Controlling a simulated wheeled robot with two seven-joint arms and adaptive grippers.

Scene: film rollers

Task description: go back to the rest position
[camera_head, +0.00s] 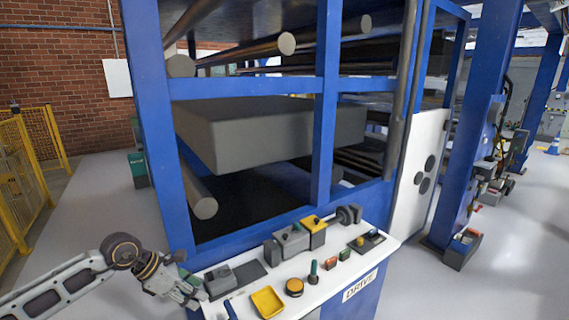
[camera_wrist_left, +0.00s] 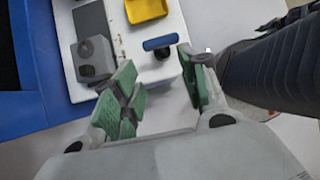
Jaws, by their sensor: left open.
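My left gripper (camera_head: 187,290) is at the left end of the white control panel (camera_head: 335,264), with its arm coming in from the lower left. In the left wrist view the left gripper (camera_wrist_left: 160,95) is open, its green-padded fingers apart with nothing between them. Past the fingertips, a blue-handled part (camera_wrist_left: 160,43) stands on the panel, apart from the gripper. A grey block (camera_wrist_left: 94,58) is beside the left finger. My right gripper does not show in either view.
The blue machine frame (camera_head: 327,95) with grey rollers rises behind the panel. The panel holds a yellow tray (camera_head: 267,302), an orange-topped knob (camera_head: 294,287) and several small controls. Yellow fencing (camera_head: 18,170) stands at the far left.

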